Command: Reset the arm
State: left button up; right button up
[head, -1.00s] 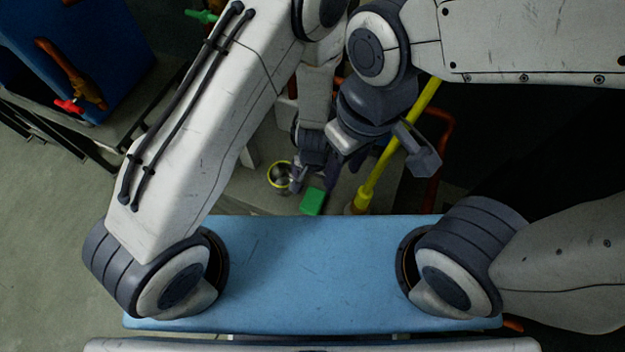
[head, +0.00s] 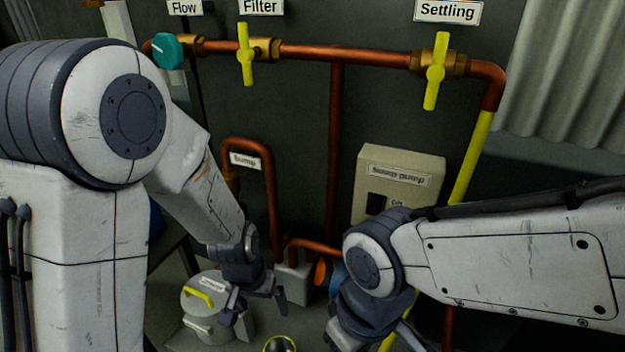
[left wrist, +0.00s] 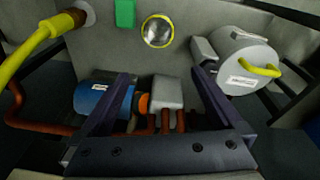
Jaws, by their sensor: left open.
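My left gripper (head: 256,302) is in the lower middle of the head view, in front of the pipework. It is open, and nothing shows between its fingers. Its two spread fingers also show in the left wrist view (left wrist: 158,100), with a grey block and copper pipes beyond them. My right arm comes in from the right in the head view. Its wrist (head: 372,300) is at the bottom centre, and its fingertips are not clearly seen.
A grey lidded pot with a yellow handle (head: 205,305) stands beside my left gripper. A blue motor (left wrist: 103,98), a yellow-rimmed cup (left wrist: 158,31) and a green block (left wrist: 125,13) are near. Behind are a copper pipe (head: 340,54), yellow valve handles (head: 435,70) and a switch box (head: 400,175).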

pick_arm(q)
jog(key=s+a+r+n+t, duration=0.1)
jog(key=s+a+r+n, duration=0.15)
jog(key=a+r, duration=0.5)
jog(key=s+d+r+m+g, duration=0.1)
jog(key=s+d+r+m, duration=0.25)
jog(key=s+d, duration=0.35)
jog(key=s+d+r+m+g, duration=0.1)
jog(key=s+d+r+m, duration=0.1)
jog(key=s+d+m, duration=0.4)
notch_tip(320, 180, up, 14)
jog(key=s+n+p, duration=0.1)
jog(key=p, duration=1.3)
jog(key=shift+r+g+p, duration=0.2)
jog(key=shift+g+p, duration=0.1)
jog(key=shift+d, duration=0.1)
